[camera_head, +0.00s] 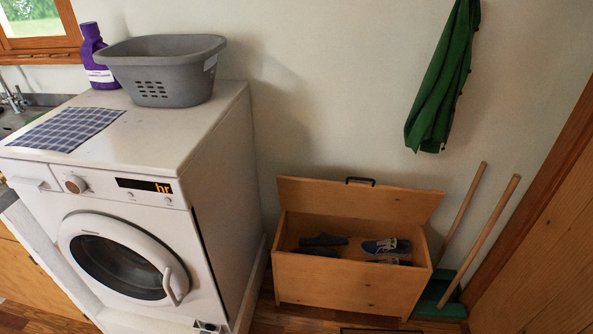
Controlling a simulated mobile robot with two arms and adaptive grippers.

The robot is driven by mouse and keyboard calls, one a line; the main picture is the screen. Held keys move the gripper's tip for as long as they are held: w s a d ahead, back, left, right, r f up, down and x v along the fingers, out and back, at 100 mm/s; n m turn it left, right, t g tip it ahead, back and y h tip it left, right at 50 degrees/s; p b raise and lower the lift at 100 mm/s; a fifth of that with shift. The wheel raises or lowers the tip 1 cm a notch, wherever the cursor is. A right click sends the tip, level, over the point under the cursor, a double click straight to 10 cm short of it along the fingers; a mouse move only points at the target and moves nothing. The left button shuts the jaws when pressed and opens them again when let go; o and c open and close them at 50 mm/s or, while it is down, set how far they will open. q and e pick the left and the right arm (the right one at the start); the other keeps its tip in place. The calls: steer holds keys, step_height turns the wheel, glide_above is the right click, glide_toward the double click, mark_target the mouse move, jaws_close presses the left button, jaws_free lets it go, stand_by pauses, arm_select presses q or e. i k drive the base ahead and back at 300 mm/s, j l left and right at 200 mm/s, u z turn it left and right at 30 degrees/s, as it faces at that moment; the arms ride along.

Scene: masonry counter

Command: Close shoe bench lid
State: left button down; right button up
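The wooden shoe bench (350,285) stands on the floor against the wall, right of the washing machine. Its lid (355,200) is open, raised and tilted back toward the wall. A dark handle (360,181) is at the lid's top edge. Inside lie dark shoes (323,240) and blue-and-white shoes (387,246), all below the rim. Neither of my grippers can be made out in this view. A small dark and metallic part shows at the bottom edge below the washing machine; I cannot tell what it is.
A white washing machine (130,240) stands left of the bench, with a grey basket (165,72), a purple bottle (95,55) and a checked cloth (68,129) on top. Two wooden sticks (487,235) lean at the bench's right. A green cloth (440,85) hangs above.

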mark_target(383, 203)
steer(key=i+j+z, duration=0.6)
steer(key=z, duration=0.3)
